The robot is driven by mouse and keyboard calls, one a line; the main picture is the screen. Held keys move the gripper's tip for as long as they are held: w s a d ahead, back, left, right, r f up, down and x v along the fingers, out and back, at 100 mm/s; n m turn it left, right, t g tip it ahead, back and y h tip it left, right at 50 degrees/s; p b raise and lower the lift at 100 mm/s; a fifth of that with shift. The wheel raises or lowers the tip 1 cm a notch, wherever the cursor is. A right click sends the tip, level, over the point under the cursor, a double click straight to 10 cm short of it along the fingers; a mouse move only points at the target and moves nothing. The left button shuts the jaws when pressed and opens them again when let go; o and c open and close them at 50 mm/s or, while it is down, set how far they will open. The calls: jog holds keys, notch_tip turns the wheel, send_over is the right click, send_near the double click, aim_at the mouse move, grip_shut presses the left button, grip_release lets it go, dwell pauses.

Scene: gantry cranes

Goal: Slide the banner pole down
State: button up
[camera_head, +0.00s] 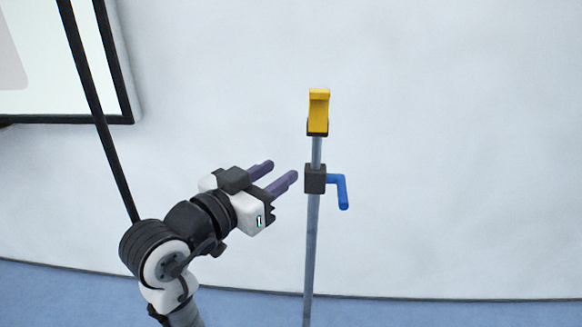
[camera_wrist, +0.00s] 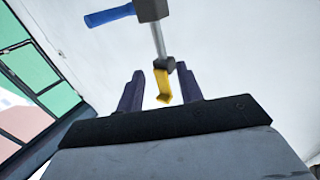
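The banner pole (camera_head: 311,245) is a thin grey upright pole right of centre in the head view. A yellow hook-like piece (camera_head: 319,110) sits on its top. A dark clamp block (camera_head: 315,179) with a blue bent handle (camera_head: 341,191) is on the pole below it. My gripper (camera_head: 279,174) is left of the pole, near the clamp's height, with its two purple fingers apart and nothing between them. In the wrist view the yellow piece (camera_wrist: 162,86) appears between the fingers in the picture, with the pole (camera_wrist: 158,40) and blue handle (camera_wrist: 109,15) above. Contact with the pole is not visible.
A black-framed board or screen (camera_head: 124,60) is on the wall at the upper left. A thin dark pole (camera_head: 99,118) slants down behind my arm. The pale wall (camera_head: 450,130) and blue floor (camera_head: 450,312) right of the banner pole are clear.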

jog(key=shift+s+a, duration=0.35)
jog(key=shift+s, duration=0.15)
jog(key=shift+c, duration=0.3)
